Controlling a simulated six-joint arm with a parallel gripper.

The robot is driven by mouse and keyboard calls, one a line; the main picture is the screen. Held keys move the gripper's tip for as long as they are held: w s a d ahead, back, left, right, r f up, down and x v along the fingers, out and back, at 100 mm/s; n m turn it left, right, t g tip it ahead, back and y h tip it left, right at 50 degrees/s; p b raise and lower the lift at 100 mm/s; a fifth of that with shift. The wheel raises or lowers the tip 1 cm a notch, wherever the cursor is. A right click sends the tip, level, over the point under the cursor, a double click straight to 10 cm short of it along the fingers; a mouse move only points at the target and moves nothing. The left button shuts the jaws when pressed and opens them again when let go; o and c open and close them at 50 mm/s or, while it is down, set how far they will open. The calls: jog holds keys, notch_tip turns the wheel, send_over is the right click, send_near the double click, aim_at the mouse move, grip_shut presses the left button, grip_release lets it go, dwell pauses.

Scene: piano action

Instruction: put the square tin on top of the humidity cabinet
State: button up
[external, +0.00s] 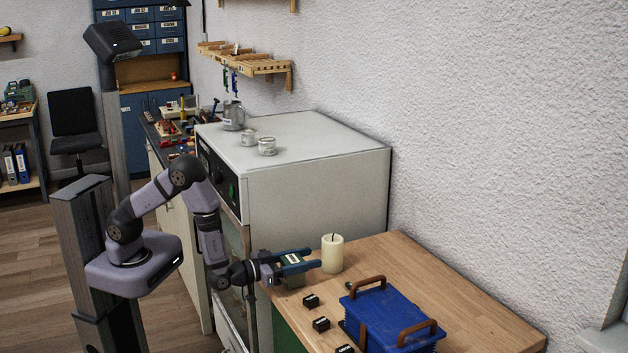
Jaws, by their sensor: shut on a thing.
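The humidity cabinet (318,190) is a large pale box with a dark control panel on its front. Its flat top carries a metal jug and two small round tins. My gripper (306,261) is to the right of the cabinet's front, low over the near left end of the wooden worktop, below the level of the cabinet top. Its blue fingers are shut on a small dark green tin (292,276), which looks like the square tin. The fingers partly hide it, and I cannot tell whether it touches the worktop.
A cream candle (332,254) stands just beyond my fingertips. Several small black blocks (321,324) and a blue box with brown handles (392,322) are on the wooden worktop (440,275). The cabinet top has free room around the jug (233,116) and round tins (267,146).

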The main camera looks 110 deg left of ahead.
jog(key=shift+r, duration=0.15)
notch_tip(320, 180, up, 10)
jog(key=shift+b, duration=0.3)
dwell(0.4)
jog(key=d+r+m+t+h, duration=0.25)
jog(key=d+r, duration=0.25)
jog(key=r, duration=0.4)
jog(key=d+f+m+t+h, duration=0.2)
jog(key=d+m+h, duration=0.1)
jog(key=d+h, duration=0.25)
jog(key=s+d+f+m+h+p, duration=0.1)
jog(key=s+d+f+h, duration=0.1)
jog(key=f, duration=0.8)
jog(key=s+d+f+m+h+p, duration=0.2)
jog(key=d+f, duration=0.3)
jog(key=f, duration=0.6)
jog(key=shift+d+f, duration=0.2)
